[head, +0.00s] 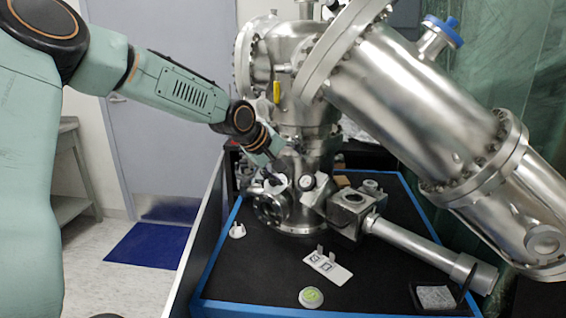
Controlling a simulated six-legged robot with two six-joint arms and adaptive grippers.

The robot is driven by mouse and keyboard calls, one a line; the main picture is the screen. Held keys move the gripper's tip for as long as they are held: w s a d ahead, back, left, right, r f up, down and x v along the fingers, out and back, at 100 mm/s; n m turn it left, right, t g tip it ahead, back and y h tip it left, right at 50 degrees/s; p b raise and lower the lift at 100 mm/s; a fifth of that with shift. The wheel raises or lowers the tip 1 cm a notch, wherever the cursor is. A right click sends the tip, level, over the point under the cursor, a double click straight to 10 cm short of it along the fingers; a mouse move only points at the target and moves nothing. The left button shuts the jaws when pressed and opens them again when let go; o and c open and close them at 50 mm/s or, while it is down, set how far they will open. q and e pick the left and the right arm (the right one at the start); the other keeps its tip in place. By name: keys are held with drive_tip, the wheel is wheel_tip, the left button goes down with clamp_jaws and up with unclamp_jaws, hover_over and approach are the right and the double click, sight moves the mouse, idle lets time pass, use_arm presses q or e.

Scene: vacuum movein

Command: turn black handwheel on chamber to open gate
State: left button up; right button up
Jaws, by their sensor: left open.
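The metal chamber (300,110) stands at the middle of the black table, with flanged ports low on its front. My left gripper (273,172) reaches down from the upper left to these ports. It is open, and its small fingertips are hard to make out against the metal. A small round part with a dark rim (307,182) sits just right of the fingers. A thin black disc-like part (467,281) shows nearly edge-on at the outer end of the side tube. I cannot tell which of these is the handwheel, or whether the fingers touch anything. My right gripper is out of view.
A large steel cylinder (420,100) slants across the right side. The side tube (415,243) runs to the lower right. A white tag plate (327,268), a white disc with a green top (311,297) and a small white piece (237,230) lie on the blue-edged table (270,275).

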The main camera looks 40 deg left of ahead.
use_arm(q)
drive_tip(key=shift+v, duration=1.3)
